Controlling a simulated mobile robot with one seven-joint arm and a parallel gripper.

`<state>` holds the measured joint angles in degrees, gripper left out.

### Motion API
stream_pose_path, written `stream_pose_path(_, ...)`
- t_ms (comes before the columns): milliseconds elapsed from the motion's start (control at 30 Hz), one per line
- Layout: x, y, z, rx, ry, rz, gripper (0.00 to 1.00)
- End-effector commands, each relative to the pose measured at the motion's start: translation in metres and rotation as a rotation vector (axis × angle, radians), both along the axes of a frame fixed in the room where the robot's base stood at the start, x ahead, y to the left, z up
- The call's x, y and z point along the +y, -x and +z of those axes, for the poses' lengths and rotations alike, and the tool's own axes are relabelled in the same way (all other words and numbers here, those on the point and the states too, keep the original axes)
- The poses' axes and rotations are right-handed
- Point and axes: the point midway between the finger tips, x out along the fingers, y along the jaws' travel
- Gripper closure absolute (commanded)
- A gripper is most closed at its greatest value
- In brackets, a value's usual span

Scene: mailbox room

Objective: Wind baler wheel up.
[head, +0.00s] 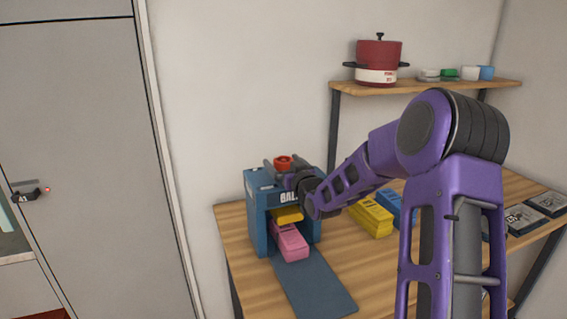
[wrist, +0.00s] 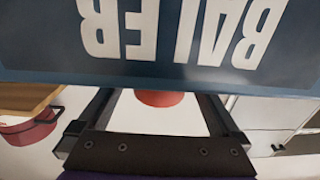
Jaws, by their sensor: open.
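The blue baler (head: 257,222) stands on the wooden table, with its name on the front; that lettering fills the top of the wrist view (wrist: 180,30), upside down. The red wheel (head: 284,161) sits on top of the baler. It shows partly in the wrist view (wrist: 158,98), cut off by the baler's edge and the gripper. My gripper (head: 280,166) is at the baler's top, its fingers open on either side of the wheel. I cannot tell whether they touch it. Inside the baler are a yellow part (head: 287,214) and a pink block (head: 289,242) below it.
A blue-grey mat (head: 313,285) lies before the baler. Yellow blocks (head: 371,217) and a blue block (head: 397,208) lie to the right, partly behind my arm. A shelf (head: 440,87) above holds a red pot (head: 379,55). A grey door (head: 85,130) is at left.

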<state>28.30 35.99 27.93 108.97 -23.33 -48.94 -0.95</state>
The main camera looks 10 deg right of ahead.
Motion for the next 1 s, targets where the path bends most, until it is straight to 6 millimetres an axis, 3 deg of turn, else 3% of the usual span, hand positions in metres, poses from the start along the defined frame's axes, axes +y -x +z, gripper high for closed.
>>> stream_pose_path(133, -0.0001, 0.0002, 0.0001, 0.0, 0.0, 0.0, 0.04)
stream_pose_path(500, -0.0004, 0.0004, 0.0001, 0.0, 0.0, 0.0, 0.7)
stream_pose_path(600, -0.0004, 0.0004, 0.0001, 0.0, 0.0, 0.0, 0.84)
stream_pose_path(1000, -0.0015, 0.0, 0.0006, -0.002, 0.001, 0.114, 0.84)
